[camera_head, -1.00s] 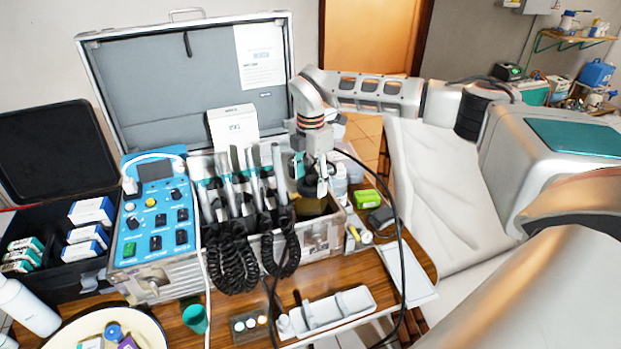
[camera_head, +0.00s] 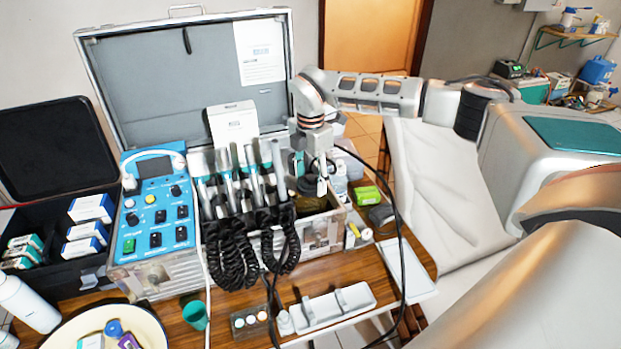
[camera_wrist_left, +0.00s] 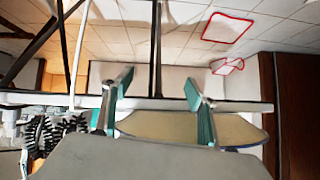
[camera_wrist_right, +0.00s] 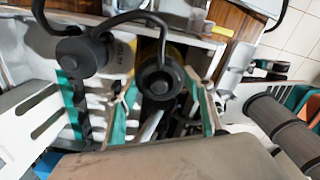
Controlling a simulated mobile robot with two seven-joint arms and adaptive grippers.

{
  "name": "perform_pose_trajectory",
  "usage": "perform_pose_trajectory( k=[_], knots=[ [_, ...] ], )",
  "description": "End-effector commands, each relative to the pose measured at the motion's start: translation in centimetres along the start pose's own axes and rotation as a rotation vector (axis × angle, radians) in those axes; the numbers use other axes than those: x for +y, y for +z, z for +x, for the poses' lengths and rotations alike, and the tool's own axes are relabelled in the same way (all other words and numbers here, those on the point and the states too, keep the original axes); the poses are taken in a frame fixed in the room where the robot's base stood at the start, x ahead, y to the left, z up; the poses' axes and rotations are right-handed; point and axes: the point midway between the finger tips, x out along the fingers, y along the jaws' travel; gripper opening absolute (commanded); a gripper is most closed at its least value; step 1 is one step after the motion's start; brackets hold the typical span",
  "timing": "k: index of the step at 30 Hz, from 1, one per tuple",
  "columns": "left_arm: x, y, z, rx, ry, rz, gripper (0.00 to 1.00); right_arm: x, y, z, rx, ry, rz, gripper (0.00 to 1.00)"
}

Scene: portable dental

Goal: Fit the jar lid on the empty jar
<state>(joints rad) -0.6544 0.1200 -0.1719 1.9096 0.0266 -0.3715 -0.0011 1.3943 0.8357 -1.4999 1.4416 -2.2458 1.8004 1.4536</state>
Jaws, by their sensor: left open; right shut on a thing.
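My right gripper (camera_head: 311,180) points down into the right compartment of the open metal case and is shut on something. In the right wrist view a black round lid-like piece (camera_wrist_right: 160,84) with a tube on it sits between its fingers (camera_wrist_right: 163,112); I take it as the jar lid. An amber jar-like shape (camera_head: 310,206) shows below the gripper in the case, mostly hidden. I cannot tell whether lid and jar touch, or whether the jar is empty. My left gripper (camera_wrist_left: 155,108) is open and empty, away from the case.
The case (camera_head: 318,236) holds several handpieces with coiled black cords (camera_head: 232,256) left of the gripper. A black hose (camera_head: 402,262) loops past its right side. A green box (camera_head: 367,196) stands right of the case. A white holder (camera_head: 333,308) lies in front.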

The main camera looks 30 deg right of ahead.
Motion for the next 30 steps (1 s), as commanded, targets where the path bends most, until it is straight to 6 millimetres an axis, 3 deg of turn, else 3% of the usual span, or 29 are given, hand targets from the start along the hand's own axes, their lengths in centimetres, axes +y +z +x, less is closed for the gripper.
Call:
perform_pose_trajectory(
  k=[13, 14, 15, 16, 26, 30],
  knots=[
    [-0.2, -0.1, -0.1, 0.0, 0.0, 0.008, 0.58, 0.0, 0.0, 0.2, 0.0, 0.001, 0.0, 0.31],
    [-0.2, -0.1, -0.1, 0.0, 0.0, 0.007, 0.58, 0.0, 0.0, 0.2, 0.0, 0.0, 0.0, 0.59],
    [-0.2, -0.1, -0.1, 0.0, 0.0, 0.006, 0.58, 0.0, 0.0, 0.2, 0.0, 0.0, 0.0, 0.69],
    [-0.2, -0.1, -0.1, 0.0, 0.0, 0.006, 0.58, 0.0, 0.0, 0.2, 0.0, 0.0, 0.0, 0.7],
    [0.1, 0.1, -0.1, -0.004, 0.0, -0.006, 0.58, 0.0, 0.0, 0.2, 0.0, 0.0, 0.0, 0.7],
    [0.0, 0.1, -0.1, -0.003, 0.0, -0.003, 0.58, 0.1, 0.0, -0.9, 0.0, 0.002, 0.0, 0.7]
  ],
)
